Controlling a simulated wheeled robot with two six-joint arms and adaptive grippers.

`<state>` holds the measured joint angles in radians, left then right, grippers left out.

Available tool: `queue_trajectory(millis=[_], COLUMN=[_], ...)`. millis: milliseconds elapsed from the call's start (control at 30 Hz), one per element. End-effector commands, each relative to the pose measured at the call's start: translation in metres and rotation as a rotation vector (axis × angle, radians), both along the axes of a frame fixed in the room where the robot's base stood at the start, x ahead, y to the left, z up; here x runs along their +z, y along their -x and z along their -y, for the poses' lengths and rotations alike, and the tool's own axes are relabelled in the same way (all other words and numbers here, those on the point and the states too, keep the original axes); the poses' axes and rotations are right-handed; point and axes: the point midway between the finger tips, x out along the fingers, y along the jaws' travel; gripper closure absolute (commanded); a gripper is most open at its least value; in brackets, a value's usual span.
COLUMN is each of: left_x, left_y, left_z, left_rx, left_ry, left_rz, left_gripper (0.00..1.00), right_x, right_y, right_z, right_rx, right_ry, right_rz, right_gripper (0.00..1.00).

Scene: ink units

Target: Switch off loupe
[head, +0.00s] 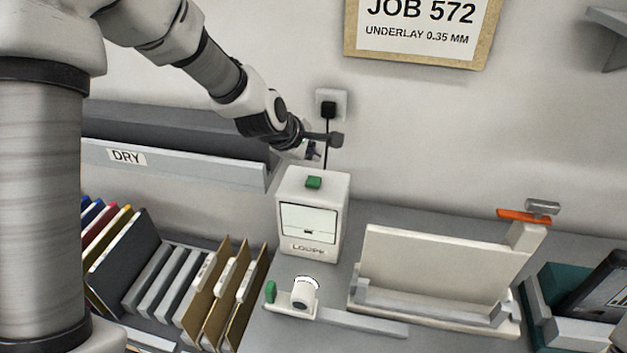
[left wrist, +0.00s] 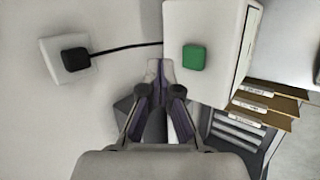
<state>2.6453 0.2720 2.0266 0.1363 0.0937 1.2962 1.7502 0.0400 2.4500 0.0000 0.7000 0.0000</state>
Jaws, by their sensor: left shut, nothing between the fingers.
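The loupe unit (head: 312,215) is a white box labelled LOUPE on the bench, with a light screen (head: 308,221) on its front. A green button (head: 313,182) sits on its top face; it also shows in the left wrist view, where the green button (left wrist: 194,57) is right of and beyond my fingertips. My left gripper (head: 312,152) is shut and empty, above and behind the top of the box. In the left wrist view my left gripper (left wrist: 158,68) points beside the white box (left wrist: 212,20). My right gripper is not in view.
A black plug (head: 327,108) and cord run down the wall behind the loupe. A DRY shelf (head: 180,155) is at left. Several folders (head: 225,290) stand below it. A small white cylinder (head: 303,293) is in front, a pale panel stand (head: 430,265) at right.

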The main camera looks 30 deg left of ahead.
Motion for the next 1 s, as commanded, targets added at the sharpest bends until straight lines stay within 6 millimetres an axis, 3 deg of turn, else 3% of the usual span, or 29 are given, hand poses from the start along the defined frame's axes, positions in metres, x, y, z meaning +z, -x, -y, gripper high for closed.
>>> queue_trajectory(millis=[200, 300, 433, 767, 1000], left_x=[0.019, 0.036, 0.043, 0.037, 0.007], left_y=[-0.004, -0.007, -0.007, -0.007, -0.007], left_z=[-0.001, -0.003, -0.003, -0.003, -0.003], left_rx=[0.383, 0.381, 0.377, 0.376, 0.375], left_ry=[0.387, 0.404, 0.406, 0.404, 0.402], left_rz=[-0.034, 0.004, 0.015, 0.014, 0.014], left_gripper=[1.0, 1.0, 1.0, 1.0, 1.0], right_x=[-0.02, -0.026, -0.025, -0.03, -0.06], right_y=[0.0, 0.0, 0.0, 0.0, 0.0], right_z=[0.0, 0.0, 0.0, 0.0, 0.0], right_rx=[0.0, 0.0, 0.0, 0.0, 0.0], right_ry=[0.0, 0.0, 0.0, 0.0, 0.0], right_rz=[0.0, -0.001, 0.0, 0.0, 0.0], right_gripper=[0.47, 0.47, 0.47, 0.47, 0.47])
